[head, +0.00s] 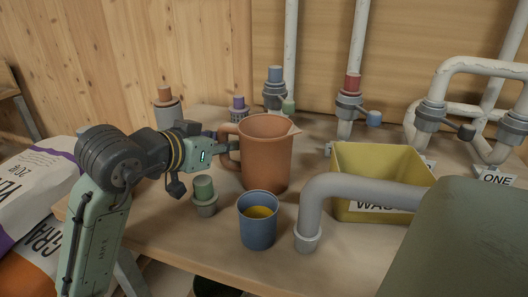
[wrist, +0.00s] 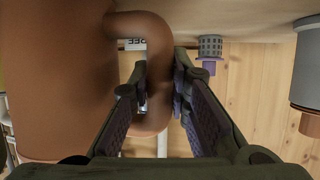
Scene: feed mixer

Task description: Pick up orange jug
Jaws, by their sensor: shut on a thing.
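The orange jug (head: 265,157) stands upright on the wooden table in the head view, with its handle on the left and its spout on the right. My gripper (head: 229,146) reaches it from the left, at handle height. In the wrist view the jug's body (wrist: 60,80) fills the left side. Its curved handle (wrist: 158,75) lies between the two fingers of my gripper (wrist: 162,92), which are shut on it. In the head view the fingertips are partly hidden around the handle.
A yellow bin (head: 370,205) and grey pipe (head: 350,188) are to the right. Capped containers, including an orange-topped one (head: 167,110), and pipes stand behind.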

